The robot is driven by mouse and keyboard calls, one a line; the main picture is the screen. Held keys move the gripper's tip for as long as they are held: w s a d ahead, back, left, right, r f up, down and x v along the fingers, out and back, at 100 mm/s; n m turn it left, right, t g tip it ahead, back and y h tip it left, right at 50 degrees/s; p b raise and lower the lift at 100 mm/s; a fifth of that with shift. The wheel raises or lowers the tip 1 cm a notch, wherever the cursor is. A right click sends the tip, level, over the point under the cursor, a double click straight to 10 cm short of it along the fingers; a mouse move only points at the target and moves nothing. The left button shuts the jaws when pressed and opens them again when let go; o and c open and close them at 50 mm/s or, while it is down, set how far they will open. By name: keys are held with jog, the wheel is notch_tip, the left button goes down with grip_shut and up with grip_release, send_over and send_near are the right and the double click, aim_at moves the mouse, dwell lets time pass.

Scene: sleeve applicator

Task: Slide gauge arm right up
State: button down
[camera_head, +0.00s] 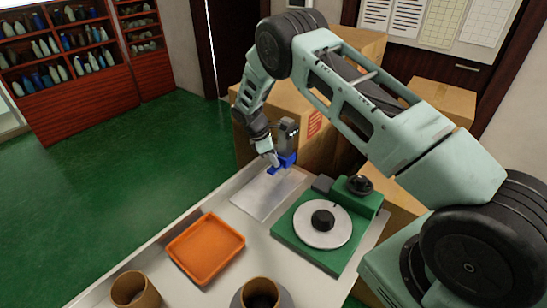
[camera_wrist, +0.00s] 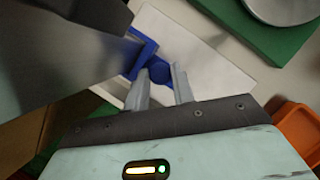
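The gauge arm is a blue bracket (camera_head: 284,162) low on a grey upright post (camera_head: 287,133), above a pale flat sheet at the far end of the table. In the wrist view the blue gauge arm (camera_wrist: 150,52) reaches out from the big grey post (camera_wrist: 62,50) at the left. My gripper (camera_head: 275,161) is beside the post, at the blue arm. In the wrist view my gripper's two fingertips (camera_wrist: 161,70) are a short way apart, with a blue rounded part of the arm between them. The fingers appear shut on it; the exact contact is partly hidden.
A green machine with a round grey plate (camera_head: 322,222) stands to the right. An orange tray (camera_head: 206,247) lies nearer on the table. Brown cups (camera_head: 134,291) stand at the front edge. Cardboard boxes (camera_head: 322,150) are behind the post. The pale sheet (camera_head: 266,192) lies flat.

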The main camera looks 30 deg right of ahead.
notch_tip(320, 180, up, 10)
jog(key=p, duration=0.3)
jog(key=c, duration=1.5)
grip_release()
jog(key=b+v, duration=0.4)
jog(key=v, duration=1.3)
jog(key=shift+a+r, duration=0.15)
jog(key=shift+a, duration=0.05)
